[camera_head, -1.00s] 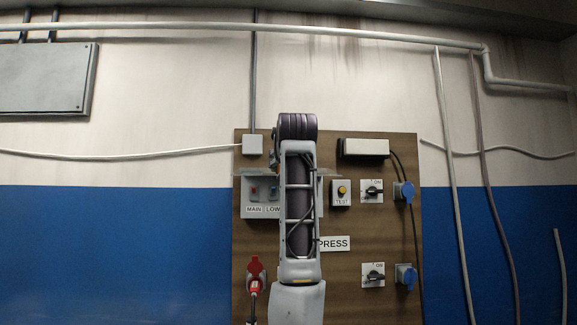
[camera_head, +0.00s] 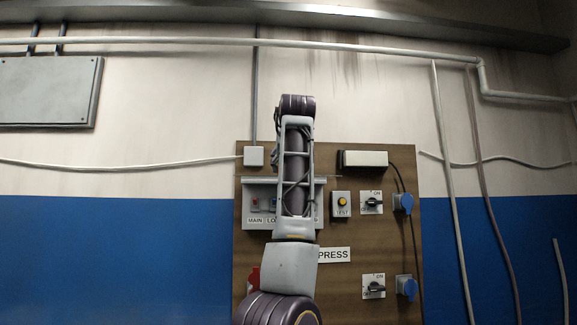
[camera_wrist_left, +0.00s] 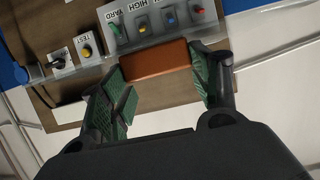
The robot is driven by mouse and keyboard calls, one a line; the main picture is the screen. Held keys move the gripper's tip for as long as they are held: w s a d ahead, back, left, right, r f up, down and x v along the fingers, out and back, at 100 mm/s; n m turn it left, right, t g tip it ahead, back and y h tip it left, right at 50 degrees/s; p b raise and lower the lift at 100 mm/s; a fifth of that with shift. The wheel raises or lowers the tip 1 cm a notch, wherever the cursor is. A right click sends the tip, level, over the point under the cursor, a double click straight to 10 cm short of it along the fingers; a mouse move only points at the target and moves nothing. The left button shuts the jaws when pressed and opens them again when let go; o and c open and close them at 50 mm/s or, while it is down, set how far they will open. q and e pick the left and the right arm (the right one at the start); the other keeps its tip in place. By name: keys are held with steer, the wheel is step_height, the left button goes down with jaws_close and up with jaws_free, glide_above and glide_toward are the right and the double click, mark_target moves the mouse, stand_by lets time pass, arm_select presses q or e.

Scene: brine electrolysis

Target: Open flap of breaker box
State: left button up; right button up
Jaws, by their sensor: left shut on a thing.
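A thin line along the box's top (camera_head: 330,177) looks like the flap seen edge-on. In the left wrist view, my left gripper (camera_wrist_left: 161,66) has its green-padded fingers on either side of an orange-brown bar (camera_wrist_left: 155,60), apparently the flap's handle, and is shut on it. In the head view my left arm covers the box's middle and hides the gripper. My right gripper is out of view.
Right of the box are a TEST button (camera_head: 342,202), rotary switches (camera_head: 372,202) and blue sockets (camera_head: 403,201), with a black cable hanging beside them. A white unit (camera_head: 364,159) is above. A red connector (camera_head: 253,279) is low on the wooden board (camera_head: 345,225).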

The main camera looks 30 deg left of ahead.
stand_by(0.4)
arm_select(q)
steer(key=o, duration=1.5)
steer(key=shift+w+a, duration=0.1)
steer(key=shift+c, duration=0.2)
steer(key=v, duration=1.2)
